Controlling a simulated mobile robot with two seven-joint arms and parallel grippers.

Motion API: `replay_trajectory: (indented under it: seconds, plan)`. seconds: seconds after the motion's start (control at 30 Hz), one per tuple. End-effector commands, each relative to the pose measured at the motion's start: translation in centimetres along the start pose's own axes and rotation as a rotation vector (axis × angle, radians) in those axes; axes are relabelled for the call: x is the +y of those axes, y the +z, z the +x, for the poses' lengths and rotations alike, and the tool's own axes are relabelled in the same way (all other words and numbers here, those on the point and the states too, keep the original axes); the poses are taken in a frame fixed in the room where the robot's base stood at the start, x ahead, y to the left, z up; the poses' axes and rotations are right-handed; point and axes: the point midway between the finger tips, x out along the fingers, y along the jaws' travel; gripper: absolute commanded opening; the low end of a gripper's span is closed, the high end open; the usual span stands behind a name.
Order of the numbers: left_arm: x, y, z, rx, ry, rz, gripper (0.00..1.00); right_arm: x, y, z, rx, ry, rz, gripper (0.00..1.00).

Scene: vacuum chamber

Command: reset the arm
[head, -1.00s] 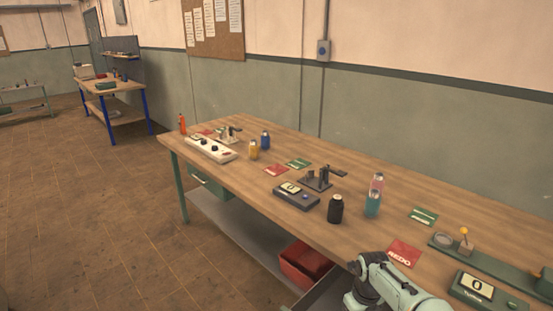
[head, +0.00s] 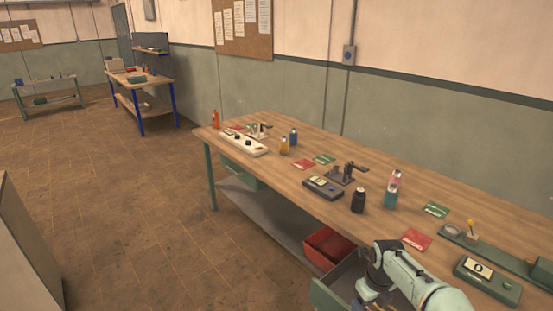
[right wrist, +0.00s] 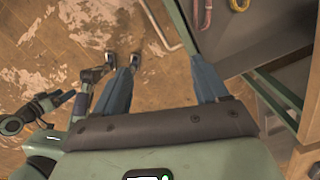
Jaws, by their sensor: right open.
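My right arm (head: 410,278) comes in at the bottom right of the head view, in front of the workbench's near edge and by an open drawer (head: 325,296). Its gripper is mostly cut off by the bottom edge there. In the right wrist view my right gripper (right wrist: 168,65) has its two blue fingers wide apart, with nothing between them. Behind them show the worn floor and the open drawer (right wrist: 265,45). Green and dark links of mine show at the left of the right wrist view.
A red bin (head: 327,246) sits below. The floor (head: 130,225) at left is open.

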Motion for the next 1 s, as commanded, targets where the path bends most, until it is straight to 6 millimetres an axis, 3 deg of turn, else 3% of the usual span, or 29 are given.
replay_trajectory:
  seconds: [0.03,0.1,0.27,0.4,0.5,0.73,0.9,1.0]
  plan:
    - [0.0,0.0,0.1,0.0,0.0,0.0,0.9,0.8,-0.9,3.6,0.024,0.028,-0.117,0.73]
    - [-0.1,0.0,0.1,0.0,0.0,-0.001,0.9,1.8,-1.6,6.9,0.019,0.055,-0.276,0.73]
    - [0.0,0.0,0.2,0.0,0.001,0.001,0.9,4.6,-4.4,14.6,-0.009,0.122,-0.653,0.73]
    - [-0.1,0.1,0.3,-0.001,0.0,0.0,0.9,8.0,-8.3,20.9,-0.061,0.18,-1.001,0.73]
    - [-0.2,0.1,0.4,-0.002,-0.001,-0.001,0.9,10.7,-11.6,24.6,-0.112,0.209,-1.244,0.73]
    - [-0.2,0.2,0.5,-0.003,-0.001,-0.001,0.9,17.3,-20.1,29.9,-0.25,0.238,-1.772,0.73]
    - [-0.3,0.2,0.6,-0.003,-0.001,-0.001,0.9,21.6,-25.5,30.9,-0.345,0.22,-2.108,0.73]
    - [-0.3,0.2,0.6,-0.003,-0.001,-0.001,0.9,23.1,-27.7,30.8,-0.382,0.202,-2.246,0.73]
